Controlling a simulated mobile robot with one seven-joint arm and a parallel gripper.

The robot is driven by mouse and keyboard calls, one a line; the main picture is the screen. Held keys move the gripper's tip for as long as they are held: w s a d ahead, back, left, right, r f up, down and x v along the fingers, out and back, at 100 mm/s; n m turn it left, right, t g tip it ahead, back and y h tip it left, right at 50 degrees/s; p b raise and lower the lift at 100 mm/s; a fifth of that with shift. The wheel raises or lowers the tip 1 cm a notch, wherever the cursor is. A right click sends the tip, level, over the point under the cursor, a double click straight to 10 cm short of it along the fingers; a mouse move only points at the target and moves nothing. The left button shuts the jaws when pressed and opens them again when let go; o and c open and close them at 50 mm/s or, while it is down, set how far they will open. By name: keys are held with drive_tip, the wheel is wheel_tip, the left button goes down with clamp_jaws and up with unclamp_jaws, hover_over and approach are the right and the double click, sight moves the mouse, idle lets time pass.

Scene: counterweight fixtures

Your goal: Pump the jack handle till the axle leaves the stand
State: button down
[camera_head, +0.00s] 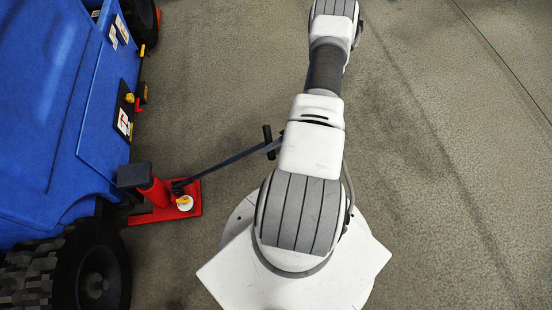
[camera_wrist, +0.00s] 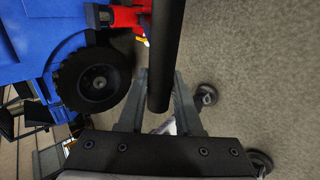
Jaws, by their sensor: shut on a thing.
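The red floor jack (camera_head: 155,192) stands beside the blue vehicle, its dark head at the vehicle's edge. Its dark jack handle (camera_head: 225,162) slopes out to the right and ends in a short crossbar (camera_head: 268,142) by my arm. In the wrist view, my gripper (camera_wrist: 160,78) has a finger on each side of the dark handle bar (camera_wrist: 168,45) and is shut on it. Red parts of the jack (camera_wrist: 128,17) show at the top there. In the head view, my gripper is hidden by my arm. I cannot make out the axle or the stand.
The blue vehicle (camera_head: 60,100) fills the left side, with a dark wheel (camera_head: 95,275) near the jack. The wheel also shows in the wrist view (camera_wrist: 92,80). The grey floor (camera_head: 450,150) on the right is clear.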

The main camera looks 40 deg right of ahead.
drive_tip(key=w+a+r+g+h+p, duration=0.1)
drive_tip(key=w+a+r+h+p, duration=0.1)
drive_tip(key=w+a+r+p, duration=0.2)
drive_tip(key=w+a+r+g+h+p, duration=0.1)
drive_tip(key=w+a+r+p, duration=0.2)
drive_tip(key=a+r+p, duration=0.3)
wheel_tip(320, 180, up, 4)
drive_tip(key=shift+w+a+f+h+p, duration=0.2)
drive_tip(key=shift+w+a+h+p, duration=0.15)
drive_tip(key=shift+a, duration=0.2)
drive_tip(key=shift+c, duration=2)
unclamp_jaws()
drive_tip(key=shift+d, duration=0.1)
drive_tip(key=shift+s, duration=0.1)
drive_tip(key=d+p+v, duration=0.1)
drive_tip(key=p+v, duration=0.4)
drive_tip(key=v, duration=0.2)
drive_tip(key=shift+s, duration=0.2)
drive_tip(key=shift+f, duration=0.15)
